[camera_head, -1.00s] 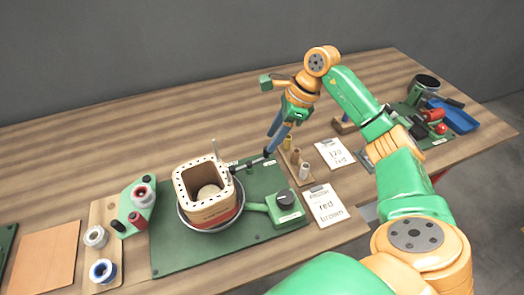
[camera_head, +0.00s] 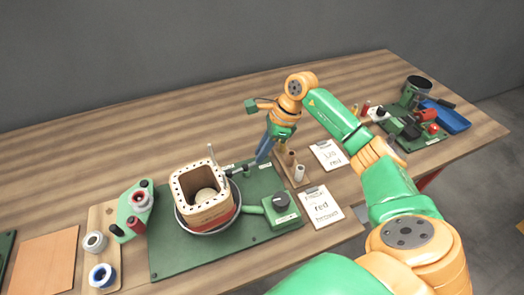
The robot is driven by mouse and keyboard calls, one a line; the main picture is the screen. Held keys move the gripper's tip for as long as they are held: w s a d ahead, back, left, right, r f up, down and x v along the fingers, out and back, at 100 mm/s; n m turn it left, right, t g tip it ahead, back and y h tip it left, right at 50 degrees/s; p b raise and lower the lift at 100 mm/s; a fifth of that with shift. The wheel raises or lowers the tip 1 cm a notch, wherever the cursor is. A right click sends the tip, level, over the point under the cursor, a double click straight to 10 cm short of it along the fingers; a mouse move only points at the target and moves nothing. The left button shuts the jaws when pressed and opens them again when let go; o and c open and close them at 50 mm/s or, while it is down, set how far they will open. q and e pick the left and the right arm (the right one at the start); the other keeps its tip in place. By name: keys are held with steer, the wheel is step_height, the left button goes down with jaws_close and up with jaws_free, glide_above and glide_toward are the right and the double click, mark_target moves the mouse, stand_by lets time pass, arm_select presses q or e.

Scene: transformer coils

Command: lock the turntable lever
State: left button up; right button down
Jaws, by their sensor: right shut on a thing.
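The turntable (camera_head: 183,222) is a round base on a green plate, bearing a square, tan coil form (camera_head: 190,206) with a red band low on it. The dark lever (camera_head: 244,168) is a short bar at the back right of the coil form, beside a small label. My right gripper (camera_head: 262,157) reaches down from behind and is shut on the lever's outer end, which its blue fingers partly hide. The exact contact is too small to see clearly. My left gripper is not in view.
A green crank box (camera_head: 283,207) is right of the turntable. A wooden peg stand (camera_head: 292,172) is close to my right gripper, with two clipboards beyond it. Spools (camera_head: 95,241) stand at the left. Tools and a blue tray (camera_head: 447,118) lie far right. The back of the table is clear.

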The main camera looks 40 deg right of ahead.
steer(key=shift+w+f+n+b, duration=0.2)
steer(key=shift+w+n+b, duration=0.2)
steer(key=shift+n, duration=0.2)
steer(key=shift+w+n+g+y+b, duration=0.2)
steer(key=shift+n+g+y+b, duration=0.15)
steer(key=shift+n, duration=0.25)
steer(key=shift+w+a+r+n+g+b, duration=0.15)
steer(key=shift+w+n+g, duration=0.1)
steer(key=shift+n, duration=0.3)
steer(key=shift+w+r+n+g+b, duration=0.1)
steer(key=shift+w+n+g+b, duration=0.1)
steer(key=shift+n, duration=0.35)
steer(key=shift+s, duration=0.1)
steer(key=c, duration=0.8)
jaws_free()
